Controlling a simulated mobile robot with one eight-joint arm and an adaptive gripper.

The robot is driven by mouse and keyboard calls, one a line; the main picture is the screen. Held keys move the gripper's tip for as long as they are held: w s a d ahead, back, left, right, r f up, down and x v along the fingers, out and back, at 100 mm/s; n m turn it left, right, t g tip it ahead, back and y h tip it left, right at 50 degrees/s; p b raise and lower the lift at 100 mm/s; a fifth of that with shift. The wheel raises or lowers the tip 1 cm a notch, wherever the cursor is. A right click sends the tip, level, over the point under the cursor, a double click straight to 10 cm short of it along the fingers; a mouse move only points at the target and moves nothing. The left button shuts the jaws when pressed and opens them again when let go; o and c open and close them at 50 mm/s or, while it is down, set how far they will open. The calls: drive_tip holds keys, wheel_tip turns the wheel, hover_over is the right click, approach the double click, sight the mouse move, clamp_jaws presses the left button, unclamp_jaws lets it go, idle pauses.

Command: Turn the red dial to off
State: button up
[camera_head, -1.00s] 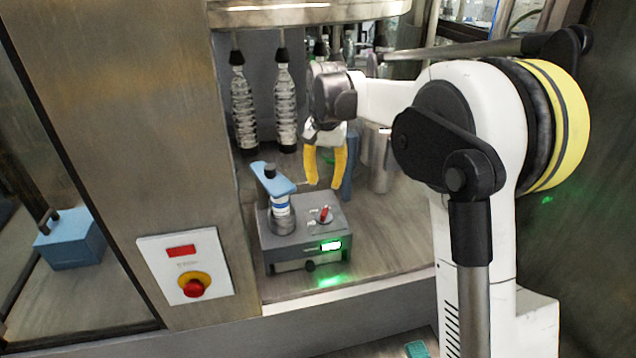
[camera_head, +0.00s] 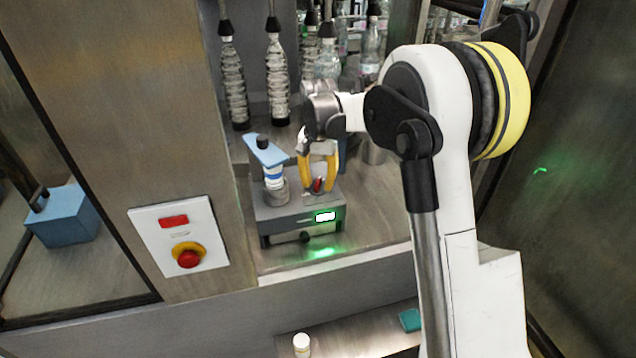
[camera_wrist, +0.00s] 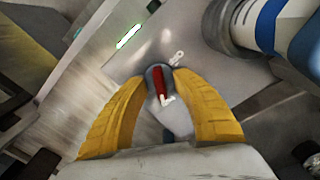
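The red dial (camera_head: 317,185) is on the top of the grey labeller box (camera_head: 290,217), right of the blue-and-white cylinder. In the wrist view the red dial (camera_wrist: 158,82) sits between the two yellow fingertips, with small white marks beside it. My gripper (camera_head: 317,188) points down over the box with its fingers on either side of the dial. In the wrist view my gripper (camera_wrist: 162,75) has its tips close around the dial's dark base, with a wide gap further back. I cannot tell whether the fingertips touch it.
A blue-topped cylinder (camera_head: 273,172) stands on the box close to my gripper's left. A green lit display (camera_head: 325,216) is on the box's front. Bottles (camera_head: 277,80) hang behind. A red stop button (camera_head: 188,257) is on the left panel.

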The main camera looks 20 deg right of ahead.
clamp_jaws()
drive_tip(key=shift+n, duration=0.4)
drive_tip(key=n, duration=0.4)
drive_tip(key=shift+n, duration=0.3)
drive_tip(key=n+b, duration=0.1)
drive_tip(key=n, duration=0.4)
drive_tip(key=shift+n, duration=0.3)
drive_tip(key=n, duration=1.2)
drive_tip(key=shift+n, duration=0.4)
